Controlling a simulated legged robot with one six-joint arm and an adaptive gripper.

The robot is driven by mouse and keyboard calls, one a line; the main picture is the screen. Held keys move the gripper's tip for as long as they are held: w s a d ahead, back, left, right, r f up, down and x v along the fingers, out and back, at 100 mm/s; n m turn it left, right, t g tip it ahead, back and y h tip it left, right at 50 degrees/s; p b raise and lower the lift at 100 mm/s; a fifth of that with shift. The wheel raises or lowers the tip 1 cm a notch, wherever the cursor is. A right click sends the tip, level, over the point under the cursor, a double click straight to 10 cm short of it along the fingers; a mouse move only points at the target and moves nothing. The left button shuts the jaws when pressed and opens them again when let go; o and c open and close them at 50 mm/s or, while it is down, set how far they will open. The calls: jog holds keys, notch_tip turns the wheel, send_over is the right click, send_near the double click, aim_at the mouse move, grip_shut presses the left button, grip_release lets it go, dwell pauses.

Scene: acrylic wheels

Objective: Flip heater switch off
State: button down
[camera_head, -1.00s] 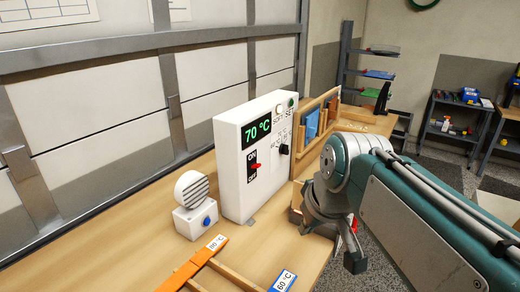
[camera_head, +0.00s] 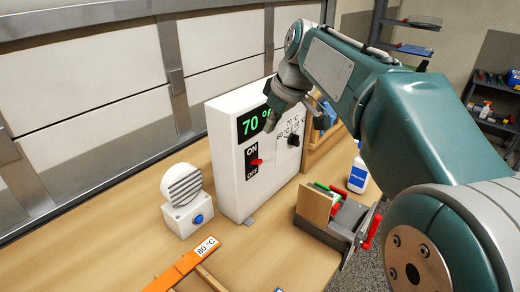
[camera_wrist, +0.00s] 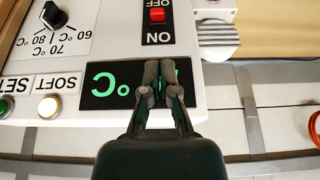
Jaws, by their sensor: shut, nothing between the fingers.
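The heater is a white box (camera_head: 225,165) on the bench with a green display (camera_head: 252,123) reading 70 °C. Its red switch (camera_head: 256,162) sits on a black plate between the words ON and OFF. The switch also shows in the upside-down wrist view (camera_wrist: 157,15); which way it is set is hard to tell. My gripper (camera_head: 269,122) is shut and empty in front of the display, above the switch. In the wrist view its closed fingertips (camera_wrist: 162,68) cover part of the display and are apart from the switch.
A black dial (camera_head: 293,140) is right of the switch. A round-headed white device with a blue button (camera_head: 199,219) stands left of the heater. An orange strip labelled 80 °C (camera_head: 185,268), a tool tray (camera_head: 330,240) and a white bottle (camera_head: 358,172) are nearby.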

aim_at(255, 161)
jog(key=shift+a, duration=0.15)
jog(key=x, duration=1)
jog(key=shift+d, duration=0.2)
jog(key=shift+d, duration=0.15)
